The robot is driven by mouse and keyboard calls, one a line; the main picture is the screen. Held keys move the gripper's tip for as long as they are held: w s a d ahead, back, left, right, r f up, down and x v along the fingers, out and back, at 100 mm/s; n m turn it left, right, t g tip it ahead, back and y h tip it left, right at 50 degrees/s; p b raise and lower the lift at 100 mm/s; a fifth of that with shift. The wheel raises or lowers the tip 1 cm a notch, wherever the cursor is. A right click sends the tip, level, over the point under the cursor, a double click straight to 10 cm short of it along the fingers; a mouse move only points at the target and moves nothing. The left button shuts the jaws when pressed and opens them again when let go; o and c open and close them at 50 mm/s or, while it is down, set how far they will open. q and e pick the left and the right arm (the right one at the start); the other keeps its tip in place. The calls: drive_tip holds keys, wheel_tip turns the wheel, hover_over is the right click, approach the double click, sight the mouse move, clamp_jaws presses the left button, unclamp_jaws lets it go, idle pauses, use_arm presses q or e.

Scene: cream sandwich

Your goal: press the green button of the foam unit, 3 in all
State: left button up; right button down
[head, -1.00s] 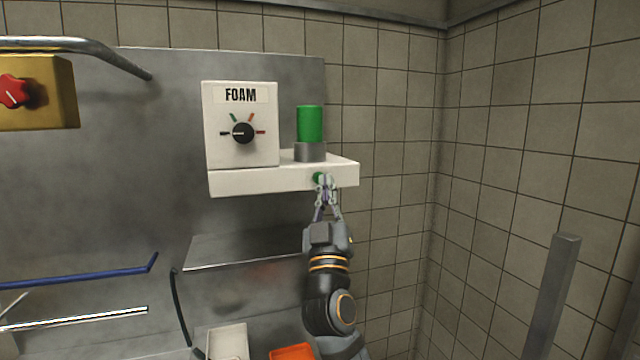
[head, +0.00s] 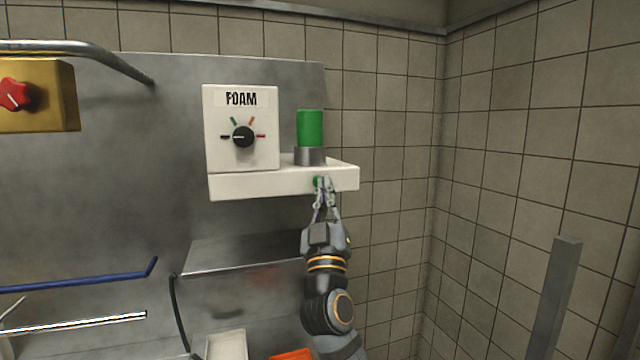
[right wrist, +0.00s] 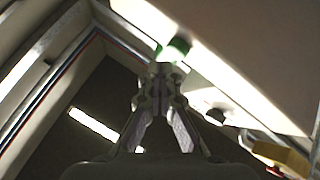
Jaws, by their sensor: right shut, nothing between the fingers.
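The white foam unit (head: 225,187) is fixed to the metal wall panel, with a "FOAM" label and a black dial (head: 243,137) on its box. A green cylinder (head: 310,128) stands in a grey collar on its ledge. The green button (head: 317,182) is on the ledge's front face, partly hidden by my fingertips. My right gripper (head: 324,186) is shut and empty, its tips at the button. In the right wrist view the green button (right wrist: 178,46) shows just beyond the shut fingertips (right wrist: 160,75); I cannot tell whether they touch. My left gripper is not in view.
A metal shelf (head: 245,255) is below the unit. A white container (head: 227,346) and an orange one (head: 292,355) are at the bottom. A yellow box with a red knob (head: 15,95) and a blue bar (head: 80,278) are at left. A grey post (head: 553,300) stands at right.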

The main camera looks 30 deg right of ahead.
idle(0.6)
drive_tip(key=shift+w+d+b, duration=0.1)
drive_tip(key=shift+w+b, duration=0.3)
drive_tip(key=shift+w, duration=0.05)
drive_tip(key=shift+w+d+b, duration=0.1)
drive_tip(key=shift+w+b, duration=0.3)
idle(0.5)
drive_tip(key=shift+s, duration=0.2)
drive_tip(key=shift+s+a, duration=0.2)
drive_tip(key=shift+s, duration=0.45)
drive_tip(key=shift+s, duration=0.1)
drive_tip(key=shift+s+a+p, duration=0.15)
drive_tip(key=shift+s+a, duration=0.05)
drive_tip(key=shift+s, duration=0.6)
drive_tip(key=shift+s+a+p, duration=0.1)
drive_tip(key=shift+s+a, duration=0.1)
drive_tip(key=shift+s, duration=0.55)
drive_tip(key=shift+s+a+p, duration=0.15)
drive_tip(key=shift+s+a, duration=0.05)
drive_tip(key=shift+s, duration=0.6)
